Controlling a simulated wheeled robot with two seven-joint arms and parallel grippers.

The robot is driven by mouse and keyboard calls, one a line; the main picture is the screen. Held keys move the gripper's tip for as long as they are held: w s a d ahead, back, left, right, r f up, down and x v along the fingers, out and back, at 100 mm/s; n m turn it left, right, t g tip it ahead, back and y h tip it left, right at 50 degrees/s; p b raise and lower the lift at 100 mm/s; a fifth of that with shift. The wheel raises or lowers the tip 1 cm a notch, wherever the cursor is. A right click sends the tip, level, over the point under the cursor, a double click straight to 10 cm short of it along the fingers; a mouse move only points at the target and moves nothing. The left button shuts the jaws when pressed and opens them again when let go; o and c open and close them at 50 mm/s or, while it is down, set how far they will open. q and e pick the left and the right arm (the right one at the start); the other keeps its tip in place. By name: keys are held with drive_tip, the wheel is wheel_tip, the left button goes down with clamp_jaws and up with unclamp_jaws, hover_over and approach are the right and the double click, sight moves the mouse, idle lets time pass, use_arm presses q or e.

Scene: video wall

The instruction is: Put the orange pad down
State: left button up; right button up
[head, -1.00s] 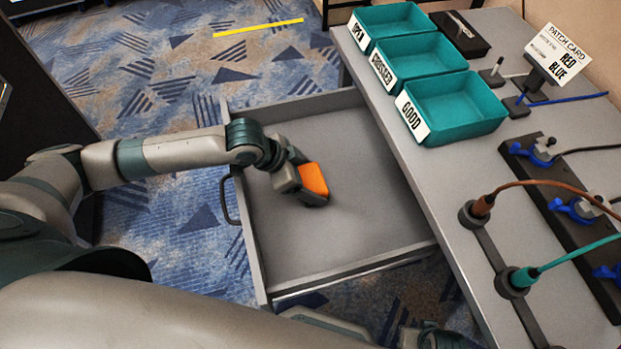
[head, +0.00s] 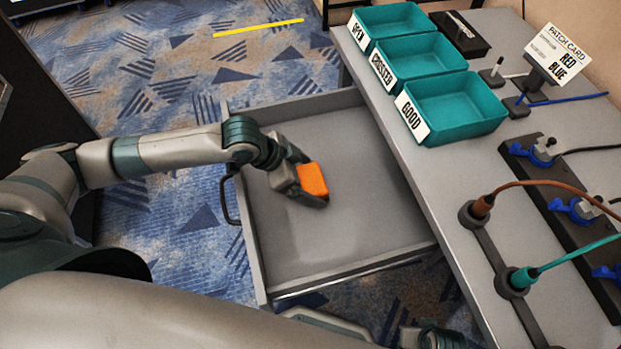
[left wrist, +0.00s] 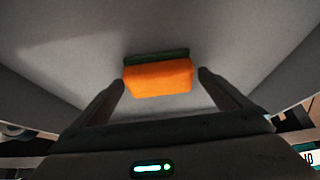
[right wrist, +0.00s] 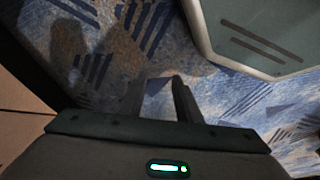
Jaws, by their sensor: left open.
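The orange pad (head: 312,179) is in the open grey drawer (head: 320,245). In the left wrist view the pad (left wrist: 158,78) shows an orange face with a dark green strip along its far edge. My left gripper (head: 308,186) reaches down into the drawer at the pad. Its fingers (left wrist: 161,82) are open, one on each side of the pad, with a visible gap on both sides. Whether the pad's underside touches the drawer floor is hidden. My right gripper (right wrist: 160,88) is empty over the patterned carpet, its fingers a narrow gap apart.
The drawer floor around the pad is bare. The desk (head: 440,185) to the right holds teal bins labelled OPEN (head: 393,24), CROSSED (head: 425,52) and GOOD (head: 462,105). A patch card (head: 558,52) and black cable racks (head: 575,205) stand further right.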

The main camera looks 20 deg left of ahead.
use_arm(q)
drive_tip(key=v, duration=1.1)
drive_tip(key=shift+p, duration=0.35)
use_arm(e)
drive_tip(key=f, duration=0.1)
drive_tip(key=s+f, duration=0.1)
drive_tip(key=shift+f, duration=0.3)
drive_tip(key=shift+w+r, duration=0.1)
drive_tip(key=shift+w, duration=0.2)
use_arm(q)
drive_tip(key=shift+s, duration=0.1)
use_arm(e)
drive_tip(key=shift+s, duration=0.1)
